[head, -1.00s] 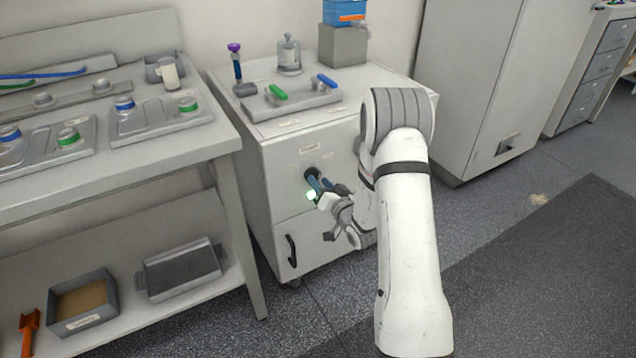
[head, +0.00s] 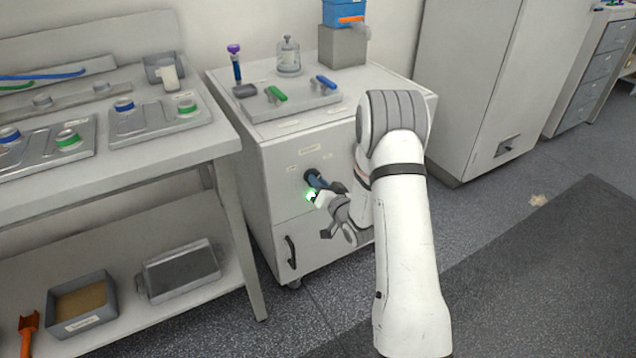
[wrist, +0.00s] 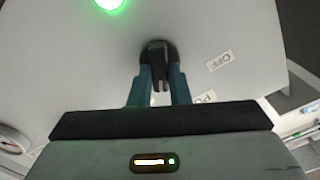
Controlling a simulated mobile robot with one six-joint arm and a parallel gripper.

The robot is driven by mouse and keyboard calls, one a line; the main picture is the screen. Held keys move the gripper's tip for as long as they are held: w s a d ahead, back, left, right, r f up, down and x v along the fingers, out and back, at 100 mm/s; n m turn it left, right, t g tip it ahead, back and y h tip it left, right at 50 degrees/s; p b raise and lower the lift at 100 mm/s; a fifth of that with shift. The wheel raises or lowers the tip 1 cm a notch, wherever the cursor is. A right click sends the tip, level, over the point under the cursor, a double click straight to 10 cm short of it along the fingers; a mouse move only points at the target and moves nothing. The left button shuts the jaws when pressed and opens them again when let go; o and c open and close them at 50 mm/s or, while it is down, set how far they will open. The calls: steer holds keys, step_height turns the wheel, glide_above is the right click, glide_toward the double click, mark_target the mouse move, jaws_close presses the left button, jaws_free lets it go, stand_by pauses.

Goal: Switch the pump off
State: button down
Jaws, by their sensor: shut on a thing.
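A dark rotary knob (head: 310,175) is on the front of the white cabinet (head: 275,195). In the wrist view the knob (wrist: 158,50) stands between the two teal fingers of my gripper (wrist: 160,72), which is shut on it. A label reading OFF (wrist: 220,60) is to the right of the knob in the wrist view. A green lamp (wrist: 110,3) glows at the top left there, and it also shows lit in the head view (head: 311,196). A second label (wrist: 204,98) is partly hidden by my gripper.
On the cabinet top are a tray with green and blue handles (head: 297,101), a glass bottle (head: 289,57) and a grey block with a blue box (head: 344,18). A workbench (head: 190,147) stands at the left. A black handle (head: 290,250) is low on the cabinet front.

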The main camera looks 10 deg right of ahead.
steer(key=shift+f+n+b, duration=0.15)
steer(key=shift+n+b, duration=0.15)
steer(key=shift+b, duration=0.3)
steer(key=n+b, duration=1.1)
steer(key=b, duration=0.3)
steer(key=shift+a, duration=0.2)
steer(key=shift+n+b, duration=0.3)
steer(key=c, duration=1.4)
jaws_free()
steer(key=shift+o, duration=0.2)
steer(key=shift+s, duration=0.1)
steer(key=p+v, duration=0.1)
steer(key=v, duration=0.6)
steer(key=shift+s+p, duration=0.35)
steer(key=shift+p, duration=0.05)
